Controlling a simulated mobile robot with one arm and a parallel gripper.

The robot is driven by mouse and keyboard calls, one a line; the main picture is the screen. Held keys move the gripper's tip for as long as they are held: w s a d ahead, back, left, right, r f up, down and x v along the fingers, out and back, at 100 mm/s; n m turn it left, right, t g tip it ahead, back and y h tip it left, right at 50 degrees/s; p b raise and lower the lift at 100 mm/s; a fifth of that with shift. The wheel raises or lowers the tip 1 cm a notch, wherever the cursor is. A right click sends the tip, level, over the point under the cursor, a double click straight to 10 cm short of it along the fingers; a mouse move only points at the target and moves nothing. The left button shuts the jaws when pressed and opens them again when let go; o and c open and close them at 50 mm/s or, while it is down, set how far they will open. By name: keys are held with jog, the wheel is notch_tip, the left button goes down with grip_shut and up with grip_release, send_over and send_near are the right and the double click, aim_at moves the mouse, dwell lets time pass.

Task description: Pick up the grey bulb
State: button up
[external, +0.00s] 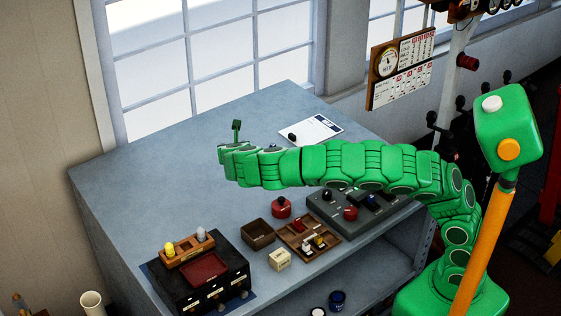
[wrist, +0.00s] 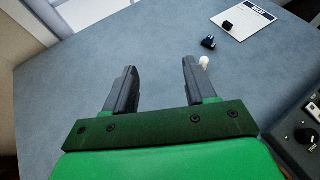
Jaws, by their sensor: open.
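A grey bulb (external: 201,232) stands upright in a small wooden rack (external: 188,250) in the external view, beside a yellow bulb (external: 169,248). My gripper (wrist: 160,75) is open and empty over the grey tabletop in the wrist view. In the external view my arm's end is over the far part of the table, well away from the rack; its fingers are hard to make out there.
The rack sits on a black drawer box (external: 203,284) with a red tray (external: 204,268). A brown open box (external: 258,234), a compartment tray (external: 296,245) and a grey control panel (external: 350,222) stand nearby. A paper (external: 315,128) lies at the back. The left tabletop is clear.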

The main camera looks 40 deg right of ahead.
jog(key=s+a+n+t+y, duration=0.1)
jog(key=s+a+n+y, duration=0.7)
jog(key=a, duration=0.5)
jog(key=n+g+y, duration=0.3)
jog(key=n+y, duration=0.3)
jog(key=y, duration=0.2)
send_over(200, 229)
jog(key=s+d, duration=0.3)
jog(key=d, duration=0.1)
jog(key=f, duration=0.3)
jog(key=shift+w+a+f, duration=0.1)
jog(key=shift+a+f, duration=0.1)
jog(key=shift+a, duration=0.05)
jog(key=shift+w+f, duration=0.1)
jog(key=shift+f, duration=0.25)
jog(key=shift+x, duration=2.45)
jog(key=shift+r, duration=0.1)
grip_shut()
